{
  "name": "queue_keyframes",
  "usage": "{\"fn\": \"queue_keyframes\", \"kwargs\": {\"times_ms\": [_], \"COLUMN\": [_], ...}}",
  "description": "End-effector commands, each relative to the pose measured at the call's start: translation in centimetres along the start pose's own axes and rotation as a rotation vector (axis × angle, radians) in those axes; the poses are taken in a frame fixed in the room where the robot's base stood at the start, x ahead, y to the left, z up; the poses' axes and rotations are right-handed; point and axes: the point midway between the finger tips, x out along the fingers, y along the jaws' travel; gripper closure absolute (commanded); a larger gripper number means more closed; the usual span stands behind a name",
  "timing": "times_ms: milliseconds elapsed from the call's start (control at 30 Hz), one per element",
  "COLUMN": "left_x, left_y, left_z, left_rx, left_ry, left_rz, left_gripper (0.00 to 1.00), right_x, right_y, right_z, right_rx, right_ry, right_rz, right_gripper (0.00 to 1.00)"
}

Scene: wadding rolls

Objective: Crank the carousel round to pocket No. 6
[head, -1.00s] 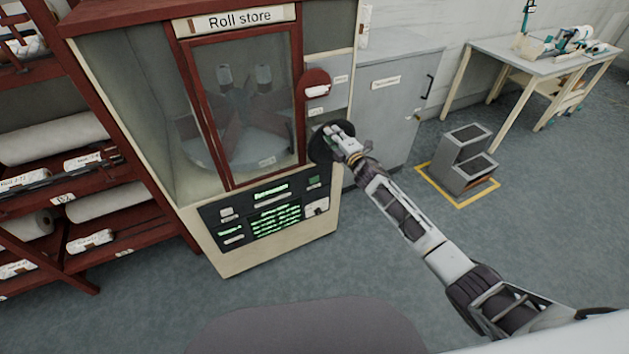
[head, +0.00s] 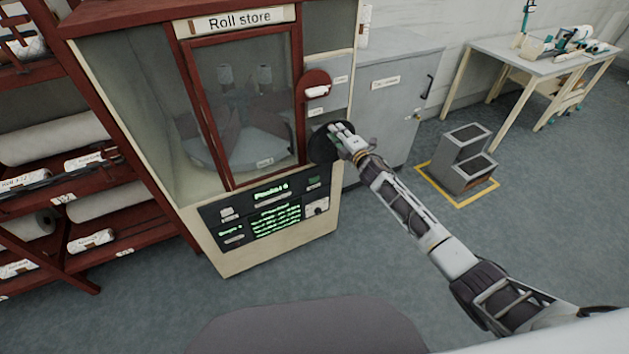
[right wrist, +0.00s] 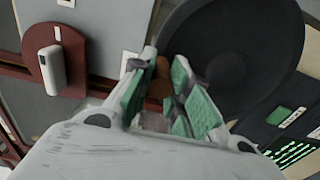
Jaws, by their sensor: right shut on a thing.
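The Roll store cabinet (head: 270,254) has a red-framed glass door (head: 300,90). Behind the glass is the carousel (head: 258,152), with red dividers and two pale rolls at the back, dim through the glass. A black crank disc (head: 320,150) sits on the cabinet's right side and fills the upper right of the right wrist view (right wrist: 245,50). My right gripper (head: 340,130) is shut on the disc's brown crank knob (right wrist: 159,84), which shows between the green finger pads. The display (head: 270,190) has a green line that seems to end in 6. My left gripper is out of view.
A red rack (head: 110,165) with large white rolls stands at left. A grey cabinet (head: 385,100) is behind my right arm. A grey step (head: 465,155) stands in a yellow floor outline, near a workbench (head: 490,50). The floor in front is clear.

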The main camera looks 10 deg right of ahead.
Motion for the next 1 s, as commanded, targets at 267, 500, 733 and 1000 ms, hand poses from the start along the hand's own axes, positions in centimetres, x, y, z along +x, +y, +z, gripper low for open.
{"fn": "queue_keyframes", "kwargs": {"times_ms": [267,500,733,1000], "left_x": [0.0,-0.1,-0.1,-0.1], "left_y": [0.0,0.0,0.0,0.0], "left_z": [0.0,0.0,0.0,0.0], "left_rx": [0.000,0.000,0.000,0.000], "left_ry": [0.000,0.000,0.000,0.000], "left_rz": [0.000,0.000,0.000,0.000], "left_gripper": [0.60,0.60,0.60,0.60], "right_x": [0.2,0.2,0.2,0.2], "right_y": [0.6,0.7,0.7,0.7], "right_z": [0.4,1.3,1.8,1.8], "right_rx": [-0.001,-0.002,-0.001,-0.001], "right_ry": [0.002,0.003,0.003,0.003], "right_rz": [0.008,0.009,0.008,0.008], "right_gripper": [0.95,0.95,0.95,0.78]}}
